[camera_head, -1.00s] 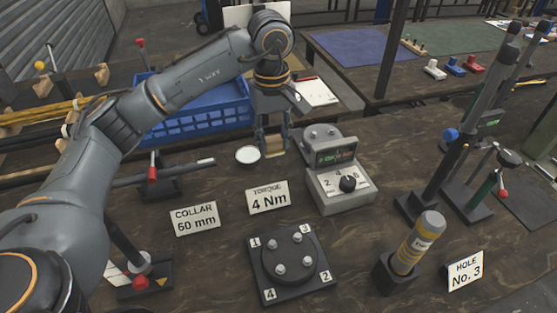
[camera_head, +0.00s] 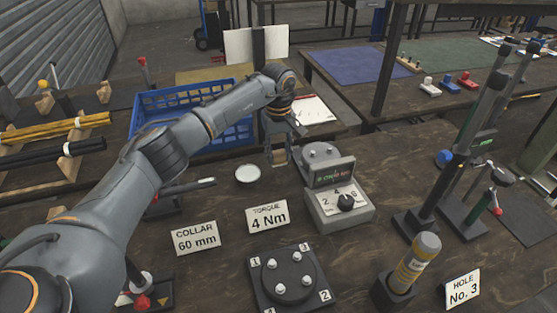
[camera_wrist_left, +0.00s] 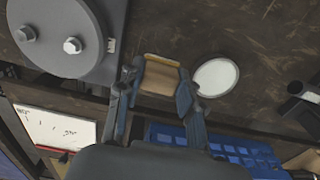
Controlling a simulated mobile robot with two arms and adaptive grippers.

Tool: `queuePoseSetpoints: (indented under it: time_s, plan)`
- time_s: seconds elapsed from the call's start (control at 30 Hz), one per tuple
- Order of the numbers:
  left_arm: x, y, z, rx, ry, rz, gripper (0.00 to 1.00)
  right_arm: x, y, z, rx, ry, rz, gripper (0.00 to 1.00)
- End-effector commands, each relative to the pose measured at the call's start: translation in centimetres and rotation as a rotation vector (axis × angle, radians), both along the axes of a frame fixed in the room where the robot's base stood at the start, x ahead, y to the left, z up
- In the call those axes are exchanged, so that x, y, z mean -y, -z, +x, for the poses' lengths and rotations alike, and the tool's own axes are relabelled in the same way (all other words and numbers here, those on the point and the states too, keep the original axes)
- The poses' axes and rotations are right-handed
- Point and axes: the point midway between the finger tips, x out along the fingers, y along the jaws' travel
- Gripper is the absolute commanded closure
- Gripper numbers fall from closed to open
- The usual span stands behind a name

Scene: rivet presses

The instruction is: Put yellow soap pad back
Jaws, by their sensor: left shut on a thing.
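My left gripper (camera_head: 278,156) is above the dark wooden bench, just behind and to the right of a round white dish (camera_head: 248,174). It is shut on a tan-yellow pad (camera_wrist_left: 160,78), which shows between both fingers in the left wrist view. I take this to be the yellow soap pad. In that view the white dish (camera_wrist_left: 215,77) lies on the bench to the right of the fingers (camera_wrist_left: 157,85), apart from the pad. I cannot tell whether the pad touches the bench. My right gripper is not in view.
A grey control box with a dial (camera_head: 338,198) stands close to the right of the gripper. A blue crate (camera_head: 185,112) is behind my left arm. The "4 Nm" (camera_head: 268,217) and "60 mm" (camera_head: 196,238) signs stand in front. A bolted plate (camera_head: 290,278) lies nearer.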

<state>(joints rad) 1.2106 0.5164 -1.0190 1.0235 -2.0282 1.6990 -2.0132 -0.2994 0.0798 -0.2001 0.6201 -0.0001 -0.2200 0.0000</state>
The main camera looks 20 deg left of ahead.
Motion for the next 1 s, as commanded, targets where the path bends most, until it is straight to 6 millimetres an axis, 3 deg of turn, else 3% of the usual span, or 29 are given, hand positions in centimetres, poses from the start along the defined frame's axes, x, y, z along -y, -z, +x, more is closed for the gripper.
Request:
queuePoseSetpoints:
  time_s: [0.27, 0.63, 0.67, 0.77, 1.0]
  plan:
    - [-0.1, 3.1, 0.1, -0.004, -0.001, -0.001, 0.89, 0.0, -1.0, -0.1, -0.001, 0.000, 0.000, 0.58]
    - [-0.1, 3.9, 0.2, -0.001, -0.001, 0.001, 0.89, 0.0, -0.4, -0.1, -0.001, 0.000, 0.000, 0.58]
    - [-0.1, 3.7, 0.2, -0.001, -0.001, 0.001, 0.59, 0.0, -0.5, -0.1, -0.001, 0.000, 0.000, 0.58]
    - [-0.1, 3.7, 0.2, -0.001, -0.001, 0.001, 0.41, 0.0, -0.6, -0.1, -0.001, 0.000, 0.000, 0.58]
    - [-0.1, 3.7, 0.2, -0.001, -0.001, 0.001, 0.41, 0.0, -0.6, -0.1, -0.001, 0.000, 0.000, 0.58]
